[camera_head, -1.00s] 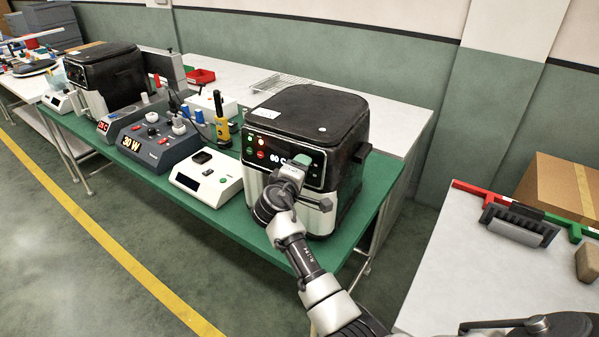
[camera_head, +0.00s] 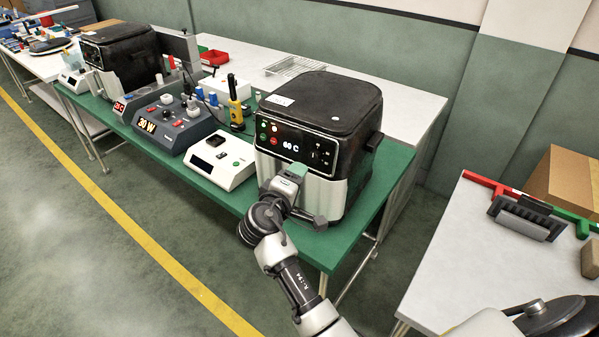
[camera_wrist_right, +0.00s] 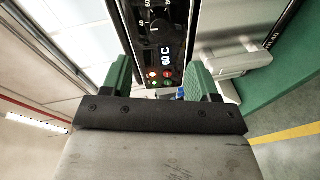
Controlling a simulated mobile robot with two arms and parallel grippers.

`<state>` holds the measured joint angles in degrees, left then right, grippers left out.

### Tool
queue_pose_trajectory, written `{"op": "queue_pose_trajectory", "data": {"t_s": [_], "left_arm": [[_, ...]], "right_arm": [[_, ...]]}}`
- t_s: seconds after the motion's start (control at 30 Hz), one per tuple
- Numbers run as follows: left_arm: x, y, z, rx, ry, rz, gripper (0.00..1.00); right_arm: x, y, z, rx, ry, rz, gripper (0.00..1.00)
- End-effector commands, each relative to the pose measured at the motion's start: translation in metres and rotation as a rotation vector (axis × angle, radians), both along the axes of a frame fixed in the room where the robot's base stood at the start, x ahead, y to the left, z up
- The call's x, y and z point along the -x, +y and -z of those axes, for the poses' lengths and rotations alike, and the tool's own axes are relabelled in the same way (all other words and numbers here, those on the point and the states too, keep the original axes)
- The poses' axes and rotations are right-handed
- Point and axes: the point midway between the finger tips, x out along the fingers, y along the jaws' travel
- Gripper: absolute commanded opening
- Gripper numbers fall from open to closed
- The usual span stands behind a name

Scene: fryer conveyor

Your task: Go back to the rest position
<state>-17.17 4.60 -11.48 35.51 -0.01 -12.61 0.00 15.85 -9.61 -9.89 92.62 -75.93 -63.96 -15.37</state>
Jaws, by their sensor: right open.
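The nearer black and grey fryer (camera_head: 318,130) stands on the green-topped table (camera_head: 330,246), its panel lit with "60 C". My right gripper (camera_head: 292,180) is in front of the fryer's lower front, apart from the panel. In the right wrist view, its two green fingers (camera_wrist_right: 160,84) are spread with nothing held between them. The fryer's panel (camera_wrist_right: 165,50) shows beyond them. Part of the fryer's lower front is hidden behind my gripper. My left gripper is not in view.
A white device (camera_head: 218,160), a blue-grey control box (camera_head: 163,128) and a second fryer (camera_head: 122,57) stand left along the table. A white table (camera_head: 450,255) with a grey bracket (camera_head: 526,219) and cardboard box (camera_head: 565,180) is right. The floor in front is open.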

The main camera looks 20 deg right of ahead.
Motion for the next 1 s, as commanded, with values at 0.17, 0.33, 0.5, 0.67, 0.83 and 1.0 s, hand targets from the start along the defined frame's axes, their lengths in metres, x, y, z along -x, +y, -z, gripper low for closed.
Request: {"op": "queue_pose_trajectory", "data": {"t_s": [0.17,0.33,0.5,0.67,0.83,1.0], "left_arm": [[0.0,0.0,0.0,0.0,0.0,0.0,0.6],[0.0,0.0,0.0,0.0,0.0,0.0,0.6],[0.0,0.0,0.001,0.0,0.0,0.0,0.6],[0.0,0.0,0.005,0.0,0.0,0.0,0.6],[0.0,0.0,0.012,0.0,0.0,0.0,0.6],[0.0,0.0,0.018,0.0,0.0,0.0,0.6]], "right_arm": [[0.001,0.001,0.0,0.0,0.0,0.0,0.6],[0.0,0.0,0.0,0.0,0.0,0.0,0.6],[0.0,0.001,0.007,-0.005,0.011,-0.008,0.6],[0.0,0.01,0.071,-0.062,0.103,-0.092,0.6],[0.024,0.026,0.195,-0.218,0.274,-0.221,0.6],[0.081,0.037,0.313,-0.417,0.431,-0.288,0.6]]}}
